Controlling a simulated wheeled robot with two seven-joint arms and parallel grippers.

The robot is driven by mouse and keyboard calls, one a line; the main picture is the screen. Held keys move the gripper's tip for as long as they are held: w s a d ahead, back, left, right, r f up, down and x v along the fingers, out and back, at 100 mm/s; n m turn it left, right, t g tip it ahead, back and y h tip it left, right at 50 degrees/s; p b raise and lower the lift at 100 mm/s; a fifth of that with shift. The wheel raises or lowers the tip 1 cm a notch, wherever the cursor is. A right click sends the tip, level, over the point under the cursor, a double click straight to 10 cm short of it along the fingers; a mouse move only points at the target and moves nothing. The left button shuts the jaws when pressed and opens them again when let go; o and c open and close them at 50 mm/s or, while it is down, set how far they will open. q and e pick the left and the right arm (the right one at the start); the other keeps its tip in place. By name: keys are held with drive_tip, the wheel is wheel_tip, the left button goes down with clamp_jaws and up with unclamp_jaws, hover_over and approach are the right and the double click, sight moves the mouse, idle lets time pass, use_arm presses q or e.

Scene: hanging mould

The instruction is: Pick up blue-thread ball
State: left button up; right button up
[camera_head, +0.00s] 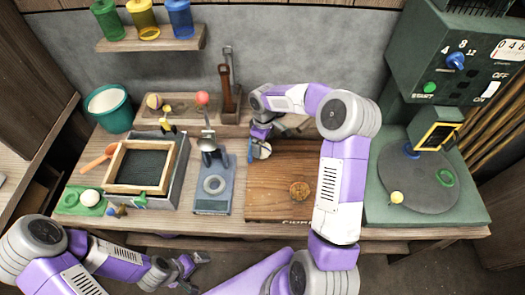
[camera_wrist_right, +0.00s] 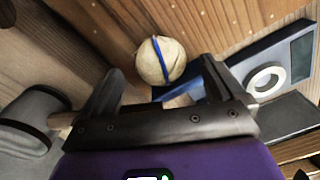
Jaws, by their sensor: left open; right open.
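The blue-thread ball (camera_wrist_right: 160,60) is cream with a blue band around it. In the right wrist view it sits just ahead of my right gripper (camera_wrist_right: 161,78), roughly centred between the open fingers. I cannot tell whether they touch it. In the head view the ball (camera_head: 263,151) shows just below my right gripper (camera_head: 258,143), near the left edge of the wooden board, partly hidden by the gripper. My left gripper (camera_head: 198,272) is open and empty, low in front of the table's front edge.
A blue-grey stand with a white ring (camera_head: 214,185) is close left of the ball. A framed tray (camera_head: 181,165) is further left; a green turntable unit (camera_head: 425,215) is right. A white ball (camera_head: 90,197) lies at left.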

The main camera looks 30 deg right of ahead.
sight(263, 148)
wheel_tip(263, 148, down, 4)
drive_tip(key=shift+f+b, duration=0.1)
drive_tip(key=shift+b, duration=0.4)
drive_tip(key=shift+c, duration=0.4)
drive_tip(key=c, duration=1.2)
drive_tip(key=shift+r, duration=0.2)
